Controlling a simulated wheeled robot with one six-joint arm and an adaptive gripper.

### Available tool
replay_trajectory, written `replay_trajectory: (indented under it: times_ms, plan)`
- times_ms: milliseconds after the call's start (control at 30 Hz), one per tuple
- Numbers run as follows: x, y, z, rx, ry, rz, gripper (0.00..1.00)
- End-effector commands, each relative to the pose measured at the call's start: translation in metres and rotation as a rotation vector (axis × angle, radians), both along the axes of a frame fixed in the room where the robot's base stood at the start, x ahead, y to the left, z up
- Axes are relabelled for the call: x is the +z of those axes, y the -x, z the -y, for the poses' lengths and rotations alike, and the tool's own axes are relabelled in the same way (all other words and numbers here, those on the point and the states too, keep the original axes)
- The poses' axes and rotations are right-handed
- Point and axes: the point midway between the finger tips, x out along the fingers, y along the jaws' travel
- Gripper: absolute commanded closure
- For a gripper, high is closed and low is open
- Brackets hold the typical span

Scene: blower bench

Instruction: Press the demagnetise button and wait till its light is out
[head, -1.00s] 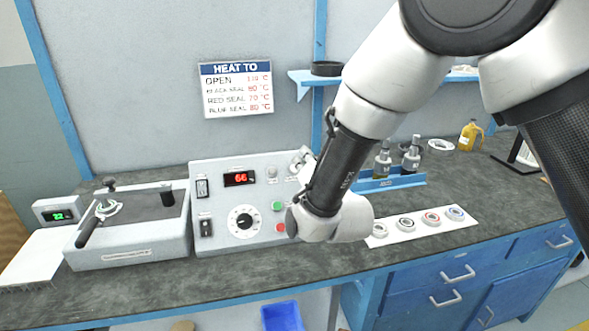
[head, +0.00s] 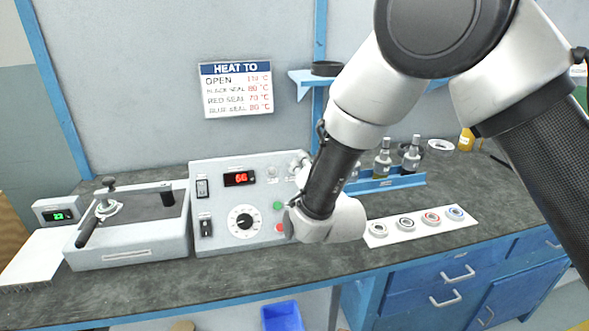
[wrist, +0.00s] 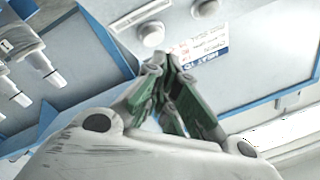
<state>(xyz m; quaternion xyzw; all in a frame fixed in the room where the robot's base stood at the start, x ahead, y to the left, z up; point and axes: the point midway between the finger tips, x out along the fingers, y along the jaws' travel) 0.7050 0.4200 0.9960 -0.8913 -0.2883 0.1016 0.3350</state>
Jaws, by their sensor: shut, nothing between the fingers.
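The grey control box (head: 222,244) stands on the bench with a lit red display (head: 239,179), a dial (head: 243,221), a green button (head: 277,205) and a red button (head: 280,227). My wrist and forearm cover its right side in the head view. In the wrist view, which is upside down, two round fittings (wrist: 150,34) (wrist: 206,8) stand out from the grey panel. The label beside them is unreadable, so I cannot tell which is the demagnetise button or whether its light is on. My gripper (wrist: 165,62) is shut and empty, fingertips close to the nearer fitting; contact is unclear.
A grey tub (head: 125,254) with a black-handled clamp stands left of the box. A blue rack (head: 395,182) with bottles and a white strip (head: 392,240) of several ring-shaped parts lie right. The heat sign (head: 236,90) hangs behind. The bench front is clear.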

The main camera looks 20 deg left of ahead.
Motion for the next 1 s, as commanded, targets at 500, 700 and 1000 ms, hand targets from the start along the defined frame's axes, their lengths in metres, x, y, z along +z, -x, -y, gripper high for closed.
replay_trajectory:
  times_ms: [500,700,1000]
  plan:
    - [0.0000,0.0000,0.0000,0.000,0.000,0.000,1.00]
    - [0.0000,0.0000,0.0000,0.000,0.000,0.000,1.00]
    - [-0.0053,-0.0045,-0.0026,-0.001,0.000,-0.001,1.00]
